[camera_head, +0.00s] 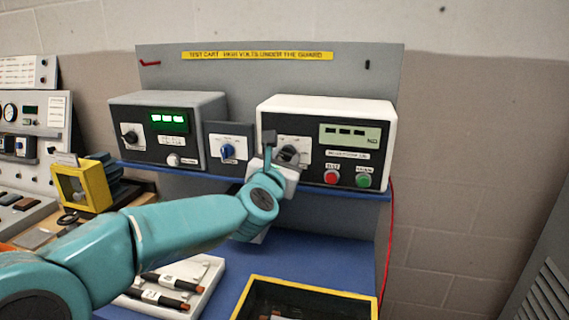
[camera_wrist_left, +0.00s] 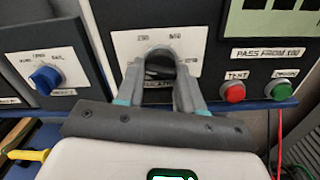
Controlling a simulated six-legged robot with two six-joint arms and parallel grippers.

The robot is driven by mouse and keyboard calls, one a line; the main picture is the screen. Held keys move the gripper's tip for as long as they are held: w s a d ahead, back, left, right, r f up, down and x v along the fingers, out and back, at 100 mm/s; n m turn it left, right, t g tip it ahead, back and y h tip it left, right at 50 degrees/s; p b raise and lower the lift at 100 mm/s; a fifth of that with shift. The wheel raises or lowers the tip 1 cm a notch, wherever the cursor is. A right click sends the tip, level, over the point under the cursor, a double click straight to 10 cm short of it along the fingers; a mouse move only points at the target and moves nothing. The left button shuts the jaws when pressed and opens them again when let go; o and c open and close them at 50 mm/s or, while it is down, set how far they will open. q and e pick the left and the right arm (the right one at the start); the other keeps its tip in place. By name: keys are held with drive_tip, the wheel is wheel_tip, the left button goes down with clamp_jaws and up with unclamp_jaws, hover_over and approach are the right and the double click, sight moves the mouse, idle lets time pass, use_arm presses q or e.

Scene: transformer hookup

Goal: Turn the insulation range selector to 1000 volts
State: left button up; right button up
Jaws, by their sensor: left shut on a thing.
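The insulation tester (camera_head: 335,110) is a white box with a black front, on the blue shelf. Its range selector (camera_wrist_left: 160,56) is a dark knob on a white plate with volt marks around it, left of the display. My left gripper (camera_head: 281,152) is at this knob. In the left wrist view the two fingers of my left gripper (camera_wrist_left: 160,72) straddle the knob and are shut on it. The fingers hide most of the knob, so I cannot read its pointer. My right gripper is not in view.
A red button (camera_head: 332,177) and a green button (camera_head: 363,180) sit just right of the selector. A small box with a blue knob (camera_head: 227,151) stands to the left, beside a grey instrument (camera_head: 170,101). A yellow-rimmed tray (camera_head: 310,289) and a white probe tray (camera_head: 208,268) are below.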

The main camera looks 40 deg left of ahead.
use_arm(q)
drive_tip(key=m, duration=0.3)
drive_tip(key=shift+m+b, duration=0.3)
drive_tip(key=shift+m, duration=0.1)
drive_tip(key=m, duration=0.3)
drive_tip(key=shift+a+r+m, duration=0.1)
drive_tip(key=shift+r+m, duration=0.05)
drive_tip(key=shift+m, duration=0.15)
drive_tip(key=m, duration=0.4)
drive_tip(key=shift+m+p, duration=0.3)
drive_tip(key=shift+p, duration=0.1)
drive_tip(key=m+p, duration=0.1)
drive_tip(key=m, duration=0.3)
drive_tip(key=shift+r+m, duration=0.15)
drive_tip(key=shift+m, duration=0.15)
drive_tip(key=m+p, duration=0.1)
drive_tip(key=m, duration=0.3)
drive_tip(key=shift+p, duration=0.4)
drive_tip(key=m+p, duration=0.1)
drive_tip(key=m, duration=0.4)
drive_tip(key=shift+r+p, duration=0.1)
drive_tip(key=shift+p, duration=0.25)
drive_tip(key=m+p, duration=0.1)
drive_tip(key=m, duration=0.3)
drive_tip(key=shift+p, duration=0.35)
drive_tip(key=shift+m+p, duration=0.55)
drive_tip(key=shift+m, duration=1.15)
